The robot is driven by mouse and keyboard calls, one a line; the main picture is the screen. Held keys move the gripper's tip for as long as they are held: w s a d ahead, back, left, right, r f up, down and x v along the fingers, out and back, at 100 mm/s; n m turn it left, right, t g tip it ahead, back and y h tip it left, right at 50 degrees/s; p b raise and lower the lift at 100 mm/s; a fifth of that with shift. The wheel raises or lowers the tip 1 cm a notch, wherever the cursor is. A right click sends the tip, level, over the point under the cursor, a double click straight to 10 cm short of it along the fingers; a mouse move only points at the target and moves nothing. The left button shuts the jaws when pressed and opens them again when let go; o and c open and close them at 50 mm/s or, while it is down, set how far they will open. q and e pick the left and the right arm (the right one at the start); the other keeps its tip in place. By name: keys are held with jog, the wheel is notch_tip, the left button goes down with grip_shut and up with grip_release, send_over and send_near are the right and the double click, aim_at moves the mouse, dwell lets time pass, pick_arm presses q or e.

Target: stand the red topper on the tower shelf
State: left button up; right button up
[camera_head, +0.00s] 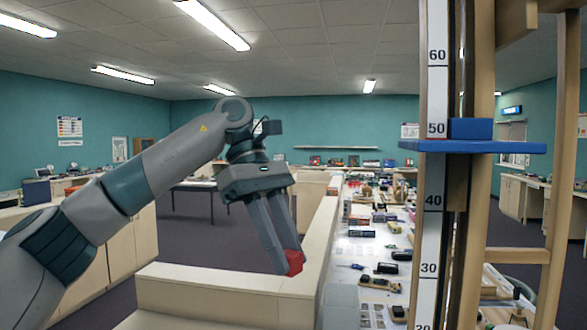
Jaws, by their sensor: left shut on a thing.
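The red topper (294,262) is a small red block held at the fingertips of my left gripper (285,258). My left gripper is shut on it and points downward, left of the tower (433,200). The topper hangs in front of a pale partition edge; I cannot tell the gap between them. The tower is a tall wooden frame with a white number scale. Its blue tower shelf (472,147) sticks out near the 50 mark, higher in the picture than the topper. A blue block (470,128) stands on the shelf. My right gripper is out of view.
A pale partition (222,281) runs below and behind my left gripper. Right of it a long workbench (345,245) carries several tools and small boxes. Wooden posts (555,200) flank the tower on the right. The air between gripper and tower looks clear.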

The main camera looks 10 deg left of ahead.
pick_arm(q)
notch_tip(320, 180, down, 15)
jog(key=a+m+g+y, duration=0.1)
jog(key=a+m+g, duration=0.1)
jog(key=a+m, duration=0.15)
jog(key=s+a+f+m+y, duration=0.1)
jog(key=s+f+m, duration=0.2)
jog(key=f, duration=0.5)
jog(key=s+a+f+m+y+b, duration=0.1)
jog(key=s+a+f+m, duration=0.1)
jog(key=s+f, duration=0.3)
jog(key=s+a+f+m+g+y+b, duration=0.1)
jog(key=s+f+m, duration=0.3)
jog(key=f, duration=0.8)
jog(key=shift+s+a+f+y, duration=0.3)
jog(key=shift+s+a+y, duration=0.2)
jog(key=shift+a+y, duration=0.15)
